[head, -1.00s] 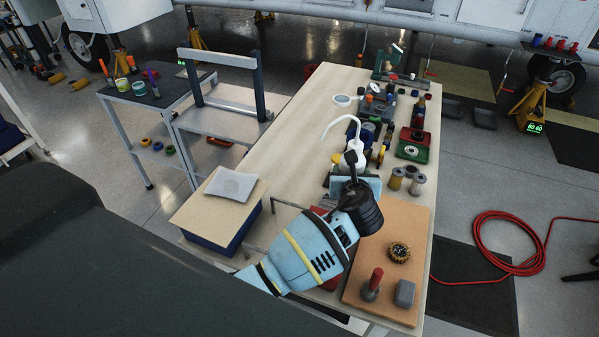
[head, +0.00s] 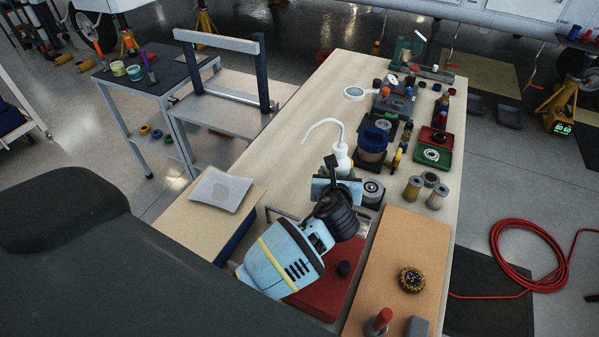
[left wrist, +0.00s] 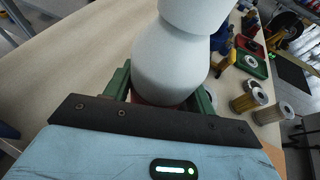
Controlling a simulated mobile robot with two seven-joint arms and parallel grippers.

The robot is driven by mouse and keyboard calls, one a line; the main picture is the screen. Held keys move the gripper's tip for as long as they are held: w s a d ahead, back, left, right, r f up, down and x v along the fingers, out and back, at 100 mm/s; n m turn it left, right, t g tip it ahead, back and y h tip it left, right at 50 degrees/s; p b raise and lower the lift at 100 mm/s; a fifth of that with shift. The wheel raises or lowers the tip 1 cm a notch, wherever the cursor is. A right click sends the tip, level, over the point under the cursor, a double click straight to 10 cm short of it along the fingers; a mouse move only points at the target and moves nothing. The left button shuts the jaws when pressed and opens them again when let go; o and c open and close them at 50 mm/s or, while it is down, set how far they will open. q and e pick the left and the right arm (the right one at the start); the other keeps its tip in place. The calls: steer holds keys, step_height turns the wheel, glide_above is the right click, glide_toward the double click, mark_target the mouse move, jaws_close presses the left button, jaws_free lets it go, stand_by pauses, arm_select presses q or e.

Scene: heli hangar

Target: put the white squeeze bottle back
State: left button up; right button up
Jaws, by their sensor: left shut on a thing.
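The white squeeze bottle (head: 341,157) with its long bent spout stands upright over the wooden workbench (head: 291,151). My left gripper (head: 338,174) is shut on its lower part. In the left wrist view the bottle's white body (left wrist: 170,62) rises between the green fingers of my left gripper (left wrist: 160,98). The bottle's base is mostly hidden by the gripper, so I cannot tell whether it touches the bench. My right gripper is not in view.
A blue container (head: 374,142) stands just right of the bottle, with a round metal part (head: 372,190) nearer. Several metal cylinders (head: 413,188) stand further right. A red case (head: 325,292) lies below my arm. The bench's left side is mostly clear.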

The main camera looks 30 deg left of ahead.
arm_select(q)
steer(key=shift+w+a+f, duration=0.2)
steer(key=shift+a+f, duration=0.6)
steer(key=shift+a, duration=1)
steer(key=shift+w+a+f, duration=0.15)
steer(key=shift+a+f, duration=0.6)
steer(key=shift+a, duration=1.1)
steer(key=shift+w+a+f, duration=0.2)
steer(key=shift+a+f, duration=0.6)
steer(key=shift+a, duration=1)
steer(key=shift+r, duration=0.1)
steer(key=o, duration=0.8)
steer(key=shift+c, duration=0.2)
